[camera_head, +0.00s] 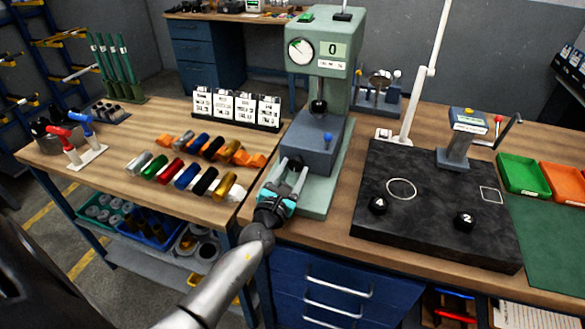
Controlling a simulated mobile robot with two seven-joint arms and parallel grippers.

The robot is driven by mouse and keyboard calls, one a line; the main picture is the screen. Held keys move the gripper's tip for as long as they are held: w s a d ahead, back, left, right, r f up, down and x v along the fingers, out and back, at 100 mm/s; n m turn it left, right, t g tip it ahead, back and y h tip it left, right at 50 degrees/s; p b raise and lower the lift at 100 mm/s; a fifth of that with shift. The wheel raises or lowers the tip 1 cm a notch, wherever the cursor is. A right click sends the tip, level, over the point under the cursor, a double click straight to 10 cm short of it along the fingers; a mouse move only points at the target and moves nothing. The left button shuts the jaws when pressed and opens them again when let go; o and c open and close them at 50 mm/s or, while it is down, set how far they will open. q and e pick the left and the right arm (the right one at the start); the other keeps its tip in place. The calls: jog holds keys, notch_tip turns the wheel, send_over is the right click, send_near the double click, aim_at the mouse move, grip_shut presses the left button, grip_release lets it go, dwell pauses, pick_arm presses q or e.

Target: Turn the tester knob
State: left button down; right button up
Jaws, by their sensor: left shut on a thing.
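The green tester (325,55) stands at the middle of the bench, with a round dial and a display reading 0 at its top. A blue-grey block (310,150) sits on its base, with a blue ball (327,138) on it. The dark tester knob (294,162) is at the block's front left, mostly hidden by the fingers. My left gripper (290,172) reaches up from below, its two fingers shut on the knob. My right gripper is out of view.
A black plate (430,235) with two black knobs lies to the right, with a lamp arm (410,110) behind it. Coloured spools (186,176) lie on the left bench. Green (522,175) and orange trays are at the far right.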

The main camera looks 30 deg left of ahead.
pick_arm(q)
jog(key=shift+c, duration=1.4)
grip_release()
jog(key=v, duration=1.5)
jog(key=shift+s+d, duration=0.1)
jog(key=shift+d, duration=0.05)
